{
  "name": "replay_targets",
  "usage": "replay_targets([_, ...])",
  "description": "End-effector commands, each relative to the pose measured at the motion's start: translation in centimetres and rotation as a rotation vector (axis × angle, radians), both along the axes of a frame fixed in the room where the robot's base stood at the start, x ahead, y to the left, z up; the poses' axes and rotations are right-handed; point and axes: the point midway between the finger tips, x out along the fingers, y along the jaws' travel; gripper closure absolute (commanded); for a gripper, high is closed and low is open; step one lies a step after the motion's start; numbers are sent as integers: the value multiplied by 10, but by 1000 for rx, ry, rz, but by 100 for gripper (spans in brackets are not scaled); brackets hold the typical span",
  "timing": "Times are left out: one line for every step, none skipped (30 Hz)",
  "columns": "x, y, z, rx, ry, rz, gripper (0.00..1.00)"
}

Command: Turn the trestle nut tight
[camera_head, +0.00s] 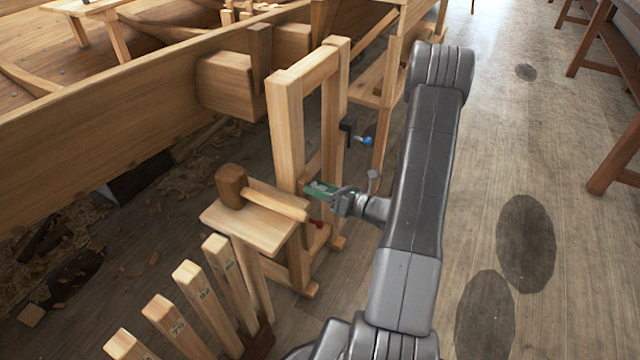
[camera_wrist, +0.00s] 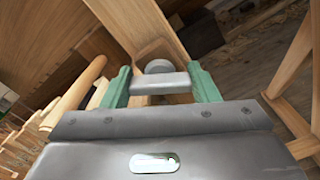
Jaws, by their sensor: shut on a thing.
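The trestle (camera_head: 290,135) is a pale wooden frame with upright posts beside the hull. In the wrist view, the trestle nut (camera_wrist: 160,84) is a grey bar with a round boss (camera_wrist: 158,66) behind it, against a wooden post (camera_wrist: 140,25). My gripper (camera_head: 322,190) reaches the trestle from the right. In the wrist view, the green fingers of my gripper (camera_wrist: 160,88) are on either side of the nut, shut on its ends. In the head view the nut is hidden by the fingers.
A mallet (camera_head: 232,187) lies on a small wooden stool (camera_head: 240,228) left of the gripper. A dark clamp with a blue knob (camera_head: 367,141) is on the trestle above it. Numbered wooden posts (camera_head: 190,275) stand at front left. The floor at right (camera_head: 570,250) is open.

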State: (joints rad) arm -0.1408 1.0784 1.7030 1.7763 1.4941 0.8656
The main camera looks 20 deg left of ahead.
Motion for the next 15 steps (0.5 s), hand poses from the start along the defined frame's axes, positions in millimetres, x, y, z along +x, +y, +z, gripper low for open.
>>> replay_targets([0, 0, 1, 0, 13, 0, 68])
replay_targets([0, 0, 1, 1, 21, 0, 68])
replay_targets([0, 0, 1, 1, 29, 0, 68])
replay_targets([0, 0, 0, 2, 34, 0, 68])
replay_targets([0, 0, 0, 2, 37, 0, 68])
replay_targets([0, 0, 0, 2, 41, 0, 68])
replay_targets([0, 0, 0, 2, 43, 0, 68])
replay_targets([0, 0, 0, 3, 45, 0, 68])
replay_targets([0, 0, 0, 3, 46, 0, 68])
replay_targets([0, 0, -1, 3, 47, 0, 68])
replay_targets([0, 0, -1, 3, 47, 0, 68])
replay_targets([0, 0, -1, 3, 47, 0, 68])
replay_targets([0, 0, -1, 3, 47, 0, 68])
replay_targets([0, 0, -1, 3, 47, 0, 68])
replay_targets([0, 0, -1, 3, 47, 0, 68])
